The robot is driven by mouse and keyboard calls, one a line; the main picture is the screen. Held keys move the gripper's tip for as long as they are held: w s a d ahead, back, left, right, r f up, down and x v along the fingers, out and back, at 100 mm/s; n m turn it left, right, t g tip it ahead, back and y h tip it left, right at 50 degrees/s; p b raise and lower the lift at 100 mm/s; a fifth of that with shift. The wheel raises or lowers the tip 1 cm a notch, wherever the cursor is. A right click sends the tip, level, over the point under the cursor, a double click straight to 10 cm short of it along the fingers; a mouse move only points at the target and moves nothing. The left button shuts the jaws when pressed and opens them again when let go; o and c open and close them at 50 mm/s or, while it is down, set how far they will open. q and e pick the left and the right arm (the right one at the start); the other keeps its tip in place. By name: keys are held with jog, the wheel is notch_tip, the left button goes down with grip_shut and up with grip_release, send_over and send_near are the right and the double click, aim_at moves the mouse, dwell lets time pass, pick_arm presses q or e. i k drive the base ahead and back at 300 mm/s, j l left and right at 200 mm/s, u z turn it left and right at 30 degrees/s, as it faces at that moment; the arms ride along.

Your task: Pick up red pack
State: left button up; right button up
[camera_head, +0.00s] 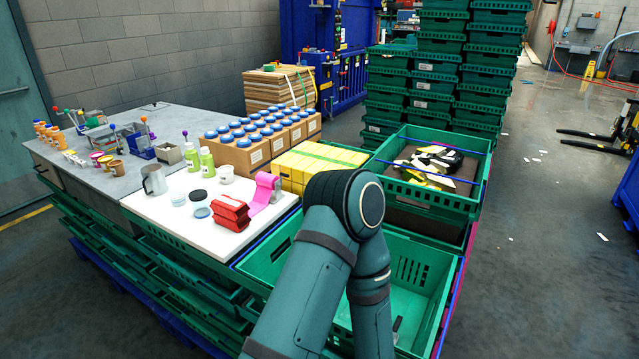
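The red pack (230,213) lies on the white board (178,236) near its front right edge. It has a folded, ridged shape and looks like two stacked red parts. A pink sheet or roll (263,192) stands just behind it to the right. One of my arms rises from the bottom middle, bends at a round joint right of the red pack, and runs back down out of the picture. The arm is apart from the pack. Neither gripper shows.
An open green crate (408,262) is behind and right of my arm, with a small dark item (397,325) inside. Another crate (477,191) holds black and yellow packs. Yellow boxes (318,158), cartons with blue-lidded jars (240,155), green bottles (206,162) and a metal jug (154,180) stand on the table.

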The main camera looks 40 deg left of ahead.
aim_at(232, 209)
jog(key=u, duration=2.05)
jog(key=j+z, duration=0.1)
jog(key=z, duration=0.25)
jog(key=j+z, duration=0.1)
jog(key=z, duration=0.3)
jog(key=j+z, duration=0.1)
jog(key=z, duration=0.25)
jog(key=j+z, duration=0.35)
jog(key=k+j+z, duration=0.1)
jog(key=j+z, duration=0.25)
jog(key=j, duration=0.2)
jog(key=k+j+z, duration=0.1)
jog(key=j, duration=0.25)
jog(key=k+j, duration=0.1)
jog(key=j, duration=0.2)
jog(key=k+j+z, duration=0.15)
jog(key=j, duration=0.2)
jog(key=i, duration=0.05)
